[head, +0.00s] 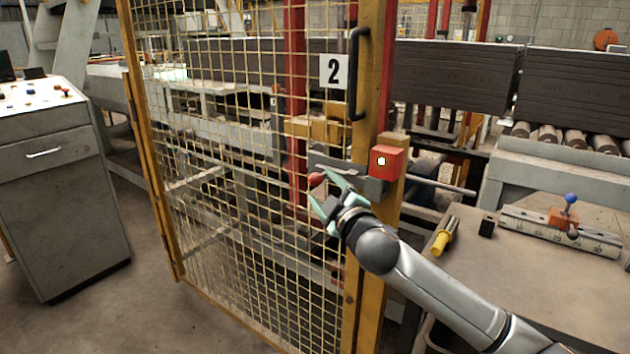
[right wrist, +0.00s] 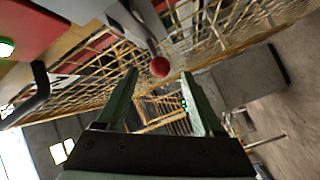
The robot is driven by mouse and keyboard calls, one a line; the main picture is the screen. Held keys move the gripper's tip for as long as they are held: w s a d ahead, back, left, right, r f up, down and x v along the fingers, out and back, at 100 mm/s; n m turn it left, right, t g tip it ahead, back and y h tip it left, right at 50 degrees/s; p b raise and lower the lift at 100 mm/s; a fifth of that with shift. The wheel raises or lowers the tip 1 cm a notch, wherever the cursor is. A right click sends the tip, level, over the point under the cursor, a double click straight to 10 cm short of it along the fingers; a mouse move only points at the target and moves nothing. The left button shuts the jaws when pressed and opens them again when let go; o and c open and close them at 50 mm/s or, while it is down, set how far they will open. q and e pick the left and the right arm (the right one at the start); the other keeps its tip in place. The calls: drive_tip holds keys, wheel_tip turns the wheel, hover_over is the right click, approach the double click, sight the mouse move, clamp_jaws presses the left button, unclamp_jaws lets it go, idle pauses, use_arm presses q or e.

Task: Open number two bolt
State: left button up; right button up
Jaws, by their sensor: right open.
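A yellow mesh gate (head: 225,180) carries a white plate with the number 2 (head: 333,70). The bolt (head: 345,168) is a grey bar on the gate frame, with a red ball knob (head: 316,179) at its left end, beside a red box (head: 387,161) with a lit spot. My right gripper (head: 323,190) is open, its green fingers close to the knob. In the right wrist view the red knob (right wrist: 160,67) shows beyond and between the spread fingers (right wrist: 155,95); I cannot tell whether they touch it. My left gripper is not in view.
A black handle (head: 356,75) stands on the gate post above the bolt. A grey control cabinet (head: 60,180) is at the left. A workbench (head: 530,270) at the right holds a yellow-handled tool (head: 445,237) and a clamp rail (head: 560,230).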

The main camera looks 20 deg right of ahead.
sight(318, 183)
drive_tip(key=shift+w+a, duration=0.2)
drive_tip(key=shift+w, duration=2.45)
clamp_jaws()
